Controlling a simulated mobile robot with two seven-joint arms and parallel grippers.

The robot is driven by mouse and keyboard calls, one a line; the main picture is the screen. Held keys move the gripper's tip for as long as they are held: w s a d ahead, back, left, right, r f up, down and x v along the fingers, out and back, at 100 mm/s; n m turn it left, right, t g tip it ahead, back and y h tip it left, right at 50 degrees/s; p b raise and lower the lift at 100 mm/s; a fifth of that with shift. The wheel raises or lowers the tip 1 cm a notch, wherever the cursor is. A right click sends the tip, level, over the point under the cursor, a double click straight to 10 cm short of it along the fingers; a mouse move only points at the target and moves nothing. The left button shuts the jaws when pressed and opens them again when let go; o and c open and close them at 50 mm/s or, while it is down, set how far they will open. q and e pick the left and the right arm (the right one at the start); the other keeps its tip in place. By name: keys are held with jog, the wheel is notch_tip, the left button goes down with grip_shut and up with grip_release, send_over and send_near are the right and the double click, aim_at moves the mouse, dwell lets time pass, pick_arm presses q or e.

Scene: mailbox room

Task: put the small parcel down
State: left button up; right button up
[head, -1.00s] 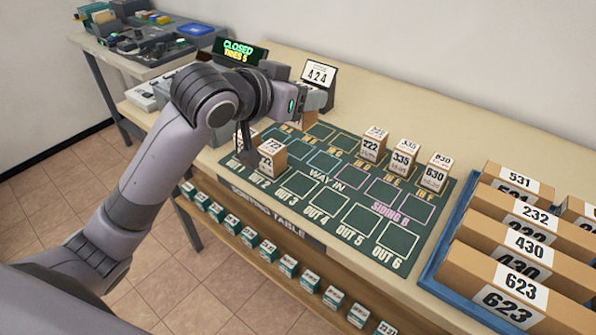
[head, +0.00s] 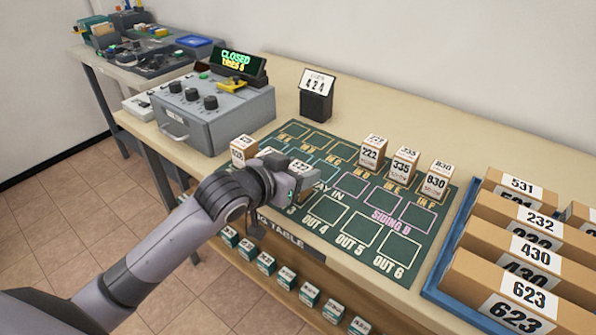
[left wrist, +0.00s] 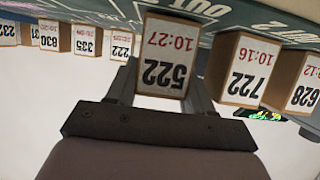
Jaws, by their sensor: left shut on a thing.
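My left gripper (head: 298,180) is over the front row of the green sorting board (head: 331,211), near OUT 3. It is shut on a small brown parcel with a white label, 522 and 10:27 (left wrist: 163,62). The left wrist view is upside down, with the fingers on either side of this parcel. Its base is close to the board; I cannot tell whether it touches. In the head view my gripper mostly hides it. Parcel 722 (left wrist: 247,75) stands beside it, apart, with parcel 628 (left wrist: 305,88) farther along. My right gripper is not in view.
Parcels 222 (head: 372,153), 335 (head: 403,164) and 830 (head: 437,181) stand in the back row. A grey control box (head: 212,115) and a black 424 sign stand (head: 316,100) are behind. A blue tray (head: 437,275) of big parcels is at right. OUT 4 to OUT 6 are clear.

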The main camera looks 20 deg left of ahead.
pick_arm(q)
jog(key=shift+f, duration=0.1)
jog(key=o, duration=0.8)
